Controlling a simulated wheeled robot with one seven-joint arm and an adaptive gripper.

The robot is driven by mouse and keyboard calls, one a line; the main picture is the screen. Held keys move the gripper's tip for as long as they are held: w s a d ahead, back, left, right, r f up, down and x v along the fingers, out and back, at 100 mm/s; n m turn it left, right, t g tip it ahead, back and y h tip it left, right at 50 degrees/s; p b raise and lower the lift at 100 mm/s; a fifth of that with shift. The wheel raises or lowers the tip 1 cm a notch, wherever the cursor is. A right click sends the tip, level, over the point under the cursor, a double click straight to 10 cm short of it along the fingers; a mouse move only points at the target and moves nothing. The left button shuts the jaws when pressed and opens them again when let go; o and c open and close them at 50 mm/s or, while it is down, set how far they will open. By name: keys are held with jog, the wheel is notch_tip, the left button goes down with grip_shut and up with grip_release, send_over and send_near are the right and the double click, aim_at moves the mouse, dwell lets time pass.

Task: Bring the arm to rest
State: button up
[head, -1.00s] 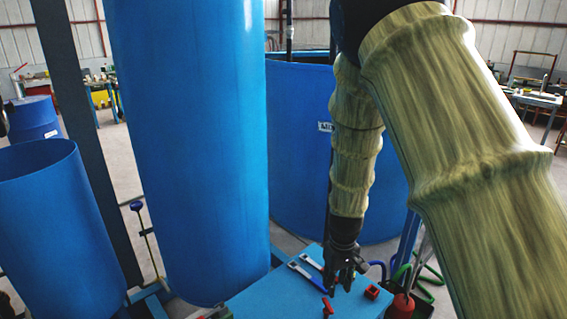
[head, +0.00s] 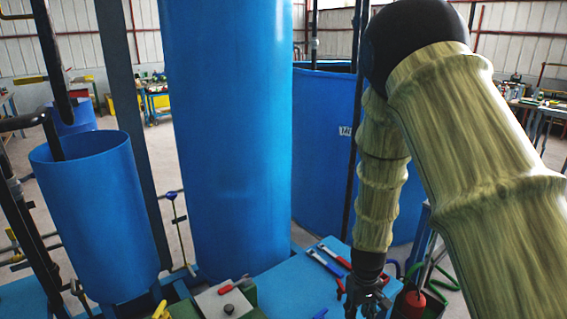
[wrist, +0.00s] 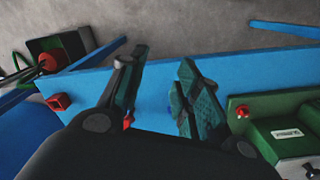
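My arm hangs down at the right of the head view, in a ribbed yellow-green sleeve. My gripper (head: 368,300) is at its lower end, pointing down over the blue bench (head: 285,285). The gap from the fingertips to the bench cannot be judged exactly.
Wrenches (head: 325,263) lie on the bench beside my gripper. A tall blue cylinder (head: 230,140) stands left of the arm, an open blue drum (head: 100,215) farther left. In the wrist view a green labelled box (wrist: 290,145) is right, a red block (wrist: 59,101) left.

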jog(key=s+d+f+m, duration=0.1)
jog(key=s+d+f, duration=0.3)
jog(key=s+f, duration=1.05)
jog(key=s+f+m, duration=0.1)
jog(key=s+f, duration=0.2)
jog(key=s, duration=0.6)
jog(key=s+a+f+m, duration=0.1)
jog(key=s+f, duration=0.3)
jog(key=s, duration=0.6)
jog(key=shift+a, duration=0.3)
